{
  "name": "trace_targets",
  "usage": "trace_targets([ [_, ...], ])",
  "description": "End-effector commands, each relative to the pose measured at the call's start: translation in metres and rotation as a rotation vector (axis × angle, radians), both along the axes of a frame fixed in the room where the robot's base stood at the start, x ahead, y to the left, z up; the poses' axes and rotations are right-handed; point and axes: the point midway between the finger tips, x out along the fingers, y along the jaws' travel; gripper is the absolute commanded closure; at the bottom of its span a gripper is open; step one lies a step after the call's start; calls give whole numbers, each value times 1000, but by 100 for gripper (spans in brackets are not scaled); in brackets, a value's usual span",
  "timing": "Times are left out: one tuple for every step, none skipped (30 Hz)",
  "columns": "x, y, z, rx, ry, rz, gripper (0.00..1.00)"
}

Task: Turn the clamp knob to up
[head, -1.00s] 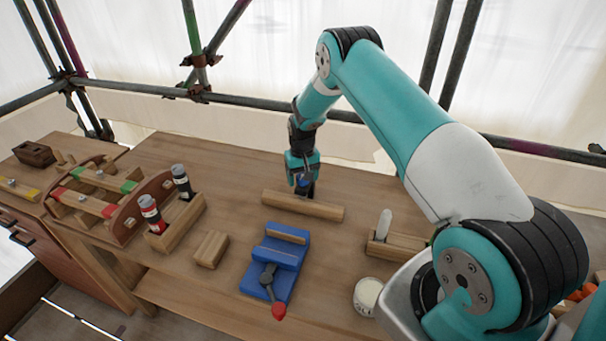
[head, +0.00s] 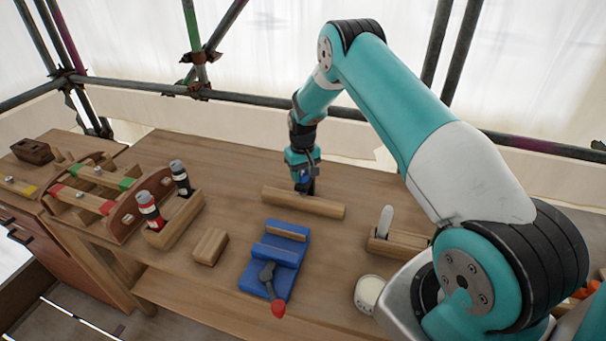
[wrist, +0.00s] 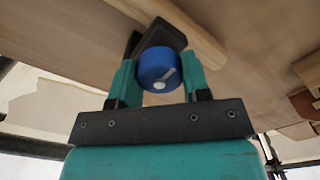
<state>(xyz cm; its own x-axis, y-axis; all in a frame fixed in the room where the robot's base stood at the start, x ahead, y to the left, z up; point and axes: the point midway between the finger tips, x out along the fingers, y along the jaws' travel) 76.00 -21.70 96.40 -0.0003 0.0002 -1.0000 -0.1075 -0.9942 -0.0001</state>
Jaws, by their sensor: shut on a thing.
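The clamp knob (wrist: 158,62) is a round blue cap with a white pointer mark. In the wrist view it sits between the two teal fingers of my gripper (wrist: 158,80), which is shut on it. The white mark lies slanted, from lower left to upper right. A dark clamp body (wrist: 175,32) shows behind the knob, beside a wooden bar (wrist: 195,35). In the head view my gripper (head: 304,181) points down at the back edge of that bar, and the knob is mostly hidden by the fingers.
A blue vise (head: 264,284) with a red-tipped handle stands in front of the bar. A wooden block (head: 209,247), a bottle rack (head: 170,230), a white round tub (head: 369,293) and a wooden holder (head: 402,244) stand around it. Scaffold poles (head: 250,101) run behind the bench.

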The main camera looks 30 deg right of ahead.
Motion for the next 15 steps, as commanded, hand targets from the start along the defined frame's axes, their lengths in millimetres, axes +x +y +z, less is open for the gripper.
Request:
trace_targets([
  [0, 0, 0, 1, 1, 2, 55],
  [0, 0, 0, 1, 1, 2, 48],
  [0, 0, 0, 1, 1, 2, 38],
  [0, 0, 0, 1, 1, 2, 32],
  [0, 0, 0, 0, 0, 1, 31],
  [0, 0, 0, 0, 0, 1, 31],
  [0, 0, 0, 0, 0, 1, 31],
  [0, 0, 0, 0, 0, 1, 31],
  [0, 0, 0, 0, 0, 1, 31],
  [0, 0, 0, 0, 0, 1, 31],
  [0, 0, 0, 0, 0, 1, 31],
  [0, 0, 1, 0, 0, 0, 31],
  [0, 0, 1, 0, -1, 0, 31],
  [1, 0, 3, 0, -1, 0, 31],
  [1, 0, 6, 0, -3, 0, 31],
])
